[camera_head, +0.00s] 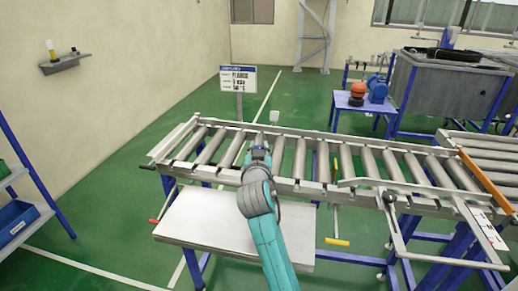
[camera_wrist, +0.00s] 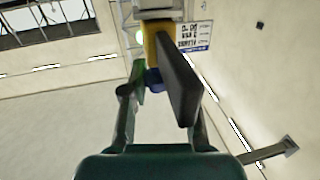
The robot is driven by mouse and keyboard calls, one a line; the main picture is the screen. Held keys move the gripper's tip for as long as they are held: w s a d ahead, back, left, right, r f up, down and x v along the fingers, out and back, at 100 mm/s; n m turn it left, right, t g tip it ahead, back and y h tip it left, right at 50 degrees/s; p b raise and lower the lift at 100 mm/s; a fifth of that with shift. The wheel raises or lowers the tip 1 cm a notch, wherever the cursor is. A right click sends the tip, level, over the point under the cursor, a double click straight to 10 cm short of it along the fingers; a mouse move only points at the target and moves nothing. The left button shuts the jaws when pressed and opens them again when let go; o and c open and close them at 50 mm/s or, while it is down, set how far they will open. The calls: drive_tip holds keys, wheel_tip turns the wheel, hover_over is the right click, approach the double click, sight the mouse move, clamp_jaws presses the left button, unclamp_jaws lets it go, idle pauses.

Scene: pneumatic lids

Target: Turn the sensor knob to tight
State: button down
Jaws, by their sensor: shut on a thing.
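In the wrist view, the sensor (camera_wrist: 151,42) is a yellow body with a grey top and a green light at its left side. The sensor knob (camera_wrist: 153,79) looks like the small blue part below it, partly hidden by the fingers. My gripper (camera_wrist: 158,82) is closed around this knob, with one finger on each side. Any tight marking on the knob is not readable. In the head view, my gripper (camera_head: 258,148) is at the roller conveyor (camera_head: 212,146), near its far rail; the sensor and knob are hidden there by my arm.
A white sign (camera_head: 238,79) stands behind the conveyor. A pale table (camera_head: 215,232) is in front of it. A small wall shelf (camera_head: 65,62) holds a yellow item. A blue stand (camera_head: 362,107) with an orange-red item and a blue motor is behind. Open green floor lies left of the conveyor.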

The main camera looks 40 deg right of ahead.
drive_tip(key=shift+w+m+g+h, duration=0.1)
drive_tip(key=shift+m+g+h, duration=1.5)
drive_tip(key=shift+g, duration=0.5)
drive_tip(key=shift+m, duration=0.4)
drive_tip(key=c, duration=0.9)
unclamp_jaws()
drive_tip(key=shift+f, duration=0.1)
drive_tip(key=shift+o, duration=0.2)
drive_tip(key=shift+a, duration=0.1)
drive_tip(key=v, duration=1.2)
drive_tip(key=shift+w, duration=0.1)
